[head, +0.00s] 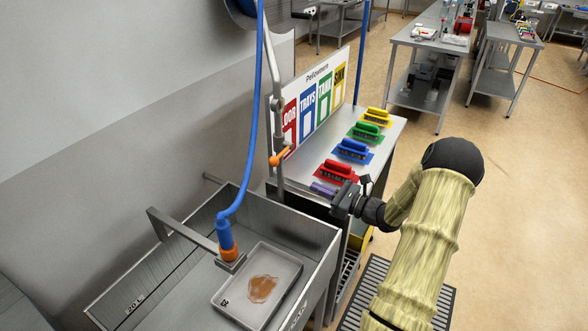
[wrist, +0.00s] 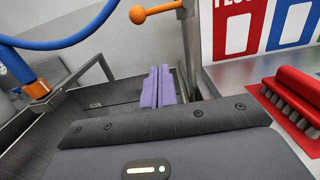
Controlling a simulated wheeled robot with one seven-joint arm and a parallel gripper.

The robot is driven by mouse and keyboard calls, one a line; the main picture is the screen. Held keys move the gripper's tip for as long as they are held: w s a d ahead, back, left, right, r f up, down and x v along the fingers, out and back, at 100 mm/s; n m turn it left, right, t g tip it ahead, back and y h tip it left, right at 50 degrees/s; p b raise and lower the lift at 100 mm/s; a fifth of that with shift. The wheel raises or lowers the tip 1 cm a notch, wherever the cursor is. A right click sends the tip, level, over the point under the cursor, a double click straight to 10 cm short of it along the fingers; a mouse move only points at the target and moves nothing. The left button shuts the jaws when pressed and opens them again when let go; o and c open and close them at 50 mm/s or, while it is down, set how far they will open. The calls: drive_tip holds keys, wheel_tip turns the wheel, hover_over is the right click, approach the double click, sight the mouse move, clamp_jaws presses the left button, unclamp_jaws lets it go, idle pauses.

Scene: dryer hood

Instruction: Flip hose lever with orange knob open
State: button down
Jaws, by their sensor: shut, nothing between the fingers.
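The hose lever with its orange knob (head: 274,160) sits on a grey vertical pipe (head: 278,120) at the sink's back right corner. In the wrist view the knob (wrist: 138,14) is at the top, and its short orange arm runs sideways to the pipe (wrist: 187,40). My gripper (head: 321,188) is right of the lever and apart from it, by the front edge of the brush table. In the wrist view its purple fingers (wrist: 158,86) are together and empty, pointing below the knob. Nothing hides the knob.
A blue hose (head: 252,110) hangs to an orange-collared nozzle (head: 229,254) over the steel sink (head: 185,262), which holds a stained tray (head: 222,300). Red (head: 336,170), blue, green and yellow brushes stand on the table beside my gripper. A sign board (head: 310,104) stands behind them.

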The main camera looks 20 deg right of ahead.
sight(281, 155)
drive_tip(key=w+a+r+p, duration=0.4)
drive_tip(key=w+a+p, duration=0.1)
drive_tip(key=w, duration=0.3)
drive_tip(key=shift+w+a+r, duration=0.25)
drive_tip(key=shift+w+a, duration=0.1)
drive_tip(key=shift+a, duration=0.35)
drive_tip(key=shift+d+r+m, duration=0.15)
drive_tip(key=shift+d+m, duration=0.1)
drive_tip(key=shift+m, duration=0.05)
